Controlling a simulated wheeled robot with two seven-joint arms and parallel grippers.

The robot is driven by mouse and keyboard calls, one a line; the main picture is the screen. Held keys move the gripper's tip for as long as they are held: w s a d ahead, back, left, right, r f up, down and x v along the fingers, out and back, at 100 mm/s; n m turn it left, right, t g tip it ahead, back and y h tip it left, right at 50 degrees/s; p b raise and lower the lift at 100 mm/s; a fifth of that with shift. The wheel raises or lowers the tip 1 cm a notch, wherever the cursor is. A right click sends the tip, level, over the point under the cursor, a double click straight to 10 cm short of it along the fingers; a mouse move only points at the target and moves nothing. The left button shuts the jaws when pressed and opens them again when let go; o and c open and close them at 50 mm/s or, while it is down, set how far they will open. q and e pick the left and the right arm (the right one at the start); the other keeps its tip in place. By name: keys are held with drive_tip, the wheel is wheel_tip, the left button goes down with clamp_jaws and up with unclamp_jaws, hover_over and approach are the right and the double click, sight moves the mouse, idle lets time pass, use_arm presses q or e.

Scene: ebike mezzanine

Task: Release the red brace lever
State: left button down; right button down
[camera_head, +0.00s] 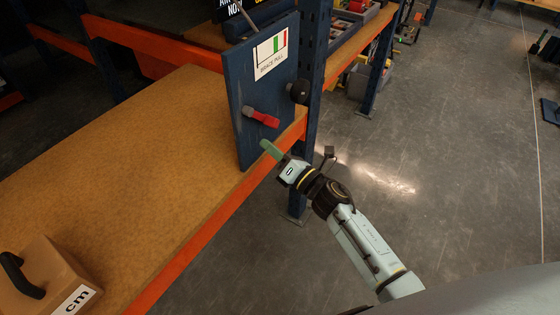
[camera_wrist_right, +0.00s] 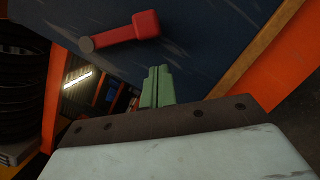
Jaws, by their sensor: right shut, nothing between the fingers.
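My left gripper is not in view.
A label reading "BRACE PULL" (camera_head: 271,55) and a black knob (camera_head: 299,92) are on or beside the panel. A wooden shelf (camera_head: 130,160) with an orange edge beam (camera_head: 205,255) runs left. A box with a black handle (camera_head: 50,275) stands front left.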

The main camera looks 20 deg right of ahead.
drive_tip(key=shift+w+d+r, duration=0.5)
drive_tip(key=shift+d+r, duration=0.25)
drive_tip(key=shift+r, duration=0.1)
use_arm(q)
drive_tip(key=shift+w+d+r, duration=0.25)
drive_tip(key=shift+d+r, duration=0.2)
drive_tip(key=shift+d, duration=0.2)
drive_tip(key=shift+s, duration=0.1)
